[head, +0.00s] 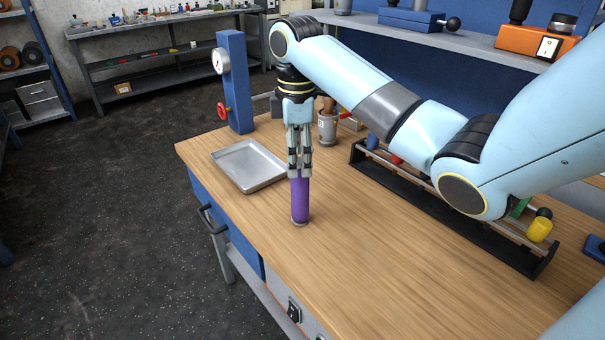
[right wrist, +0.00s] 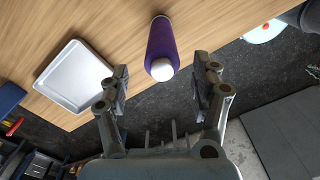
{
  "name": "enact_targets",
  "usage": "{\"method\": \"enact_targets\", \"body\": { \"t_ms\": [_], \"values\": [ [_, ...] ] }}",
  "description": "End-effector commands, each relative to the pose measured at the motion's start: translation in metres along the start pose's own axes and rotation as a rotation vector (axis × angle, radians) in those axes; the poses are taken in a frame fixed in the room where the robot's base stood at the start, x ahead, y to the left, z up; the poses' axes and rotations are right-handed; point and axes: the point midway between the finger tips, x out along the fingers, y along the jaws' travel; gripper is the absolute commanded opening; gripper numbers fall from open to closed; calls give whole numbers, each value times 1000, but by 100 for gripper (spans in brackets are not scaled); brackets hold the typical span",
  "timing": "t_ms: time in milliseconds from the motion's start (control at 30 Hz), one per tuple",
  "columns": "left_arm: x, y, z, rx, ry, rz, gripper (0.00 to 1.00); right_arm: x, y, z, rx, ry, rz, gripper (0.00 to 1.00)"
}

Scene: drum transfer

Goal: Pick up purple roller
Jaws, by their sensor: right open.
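The purple roller (head: 300,203) stands upright on the wooden table near its left front edge. My right gripper (head: 300,172) is directly above it in the head view, pointing down, with its fingertips around or just in front of the roller's top. In the right wrist view the roller (right wrist: 162,46) shows with its pale end between and beyond the two open fingers (right wrist: 162,85). There is a gap on both sides, and no finger touches it there. My left gripper is in neither view.
A metal tray (head: 247,167) lies left of the roller. A metal cup (head: 327,127) holding tools stands behind it. A black rack (head: 440,215) with coloured pieces, a yellow one (head: 539,230) among them, runs along the right. A blue post (head: 234,85) with a gauge stands at the back left. The front table is clear.

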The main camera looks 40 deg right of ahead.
Motion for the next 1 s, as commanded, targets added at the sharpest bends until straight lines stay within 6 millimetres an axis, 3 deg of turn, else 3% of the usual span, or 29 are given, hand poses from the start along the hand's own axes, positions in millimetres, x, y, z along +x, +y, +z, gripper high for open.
{"method": "enact_targets", "body": {
  "t_ms": [500, 767, 1000],
  "values": [
    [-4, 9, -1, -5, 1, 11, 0, 62, -3, 3, 0, 0, 0, 64],
    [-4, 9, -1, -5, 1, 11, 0, 67, -3, 3, -1, 0, 1, 64],
    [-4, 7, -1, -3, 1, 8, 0, 66, -3, 3, -1, 0, 1, 37]
  ]
}}
